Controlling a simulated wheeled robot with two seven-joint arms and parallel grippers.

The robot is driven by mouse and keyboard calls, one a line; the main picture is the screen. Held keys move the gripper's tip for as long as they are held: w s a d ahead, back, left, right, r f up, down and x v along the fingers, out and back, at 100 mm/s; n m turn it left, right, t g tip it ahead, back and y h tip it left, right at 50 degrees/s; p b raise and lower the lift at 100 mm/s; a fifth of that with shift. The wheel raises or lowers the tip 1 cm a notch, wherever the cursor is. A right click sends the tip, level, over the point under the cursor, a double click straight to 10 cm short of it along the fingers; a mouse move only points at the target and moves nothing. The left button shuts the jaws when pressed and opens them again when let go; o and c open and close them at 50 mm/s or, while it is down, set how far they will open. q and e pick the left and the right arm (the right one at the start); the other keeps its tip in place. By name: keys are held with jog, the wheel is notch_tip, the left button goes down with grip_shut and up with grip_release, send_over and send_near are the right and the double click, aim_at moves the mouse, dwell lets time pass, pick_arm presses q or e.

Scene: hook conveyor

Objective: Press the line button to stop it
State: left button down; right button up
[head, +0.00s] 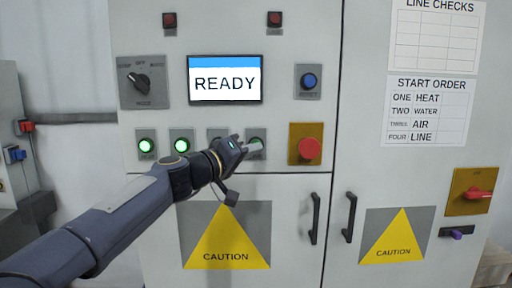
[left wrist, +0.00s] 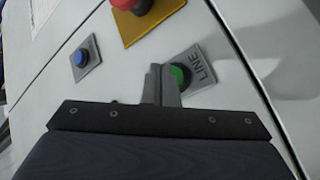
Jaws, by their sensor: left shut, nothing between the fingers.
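The line button (left wrist: 180,74) is a green round button on a grey plate marked LINE (left wrist: 203,70) in the left wrist view. In the head view its plate (head: 261,134) is the rightmost of the row of green buttons. My left gripper (head: 254,148) is shut and empty, its fingertips in front of this plate and hiding part of the button. In the left wrist view the closed fingers (left wrist: 165,85) overlap the button's left edge; I cannot tell whether they touch it. My right gripper is not in view.
Two lit green buttons (head: 163,145) sit left; a third is mostly hidden by my gripper. A red mushroom button (head: 309,149) on a yellow plate is close on the right. A blue button (head: 309,80) and the READY screen (head: 225,81) are above. Door handles (head: 315,218) stick out below.

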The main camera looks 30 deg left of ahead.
pick_arm(q)
jog(key=s+d, duration=0.1)
jog(key=s, duration=0.1)
jog(key=s+d+b, duration=0.1)
jog(key=s, duration=0.1)
jog(key=shift+s+d, duration=0.1)
jog(key=shift+d, duration=0.2)
dwell(0.7)
jog(key=s+d+f+m+g, duration=0.1)
jog(key=s+d+f+g, duration=0.2)
jog(key=s+f, duration=0.6)
jog(key=s+d+f+m+g+p, duration=0.1)
jog(key=s+d+f+g, duration=0.3)
jog(key=s+f, duration=0.4)
jog(key=s+d+f+m+g+p, duration=0.1)
jog(key=s+d+f+m+g, duration=0.2)
jog(key=s+f, duration=0.6)
notch_tip(320, 180, down, 7)
jog(key=d+g, duration=0.1)
jog(key=g, duration=0.1)
jog(key=shift+s+d+f+g+y, duration=0.15)
jog(key=shift+s+d+g+y, duration=0.15)
jog(key=shift+s+y, duration=0.1)
jog(key=shift+a, duration=0.1)
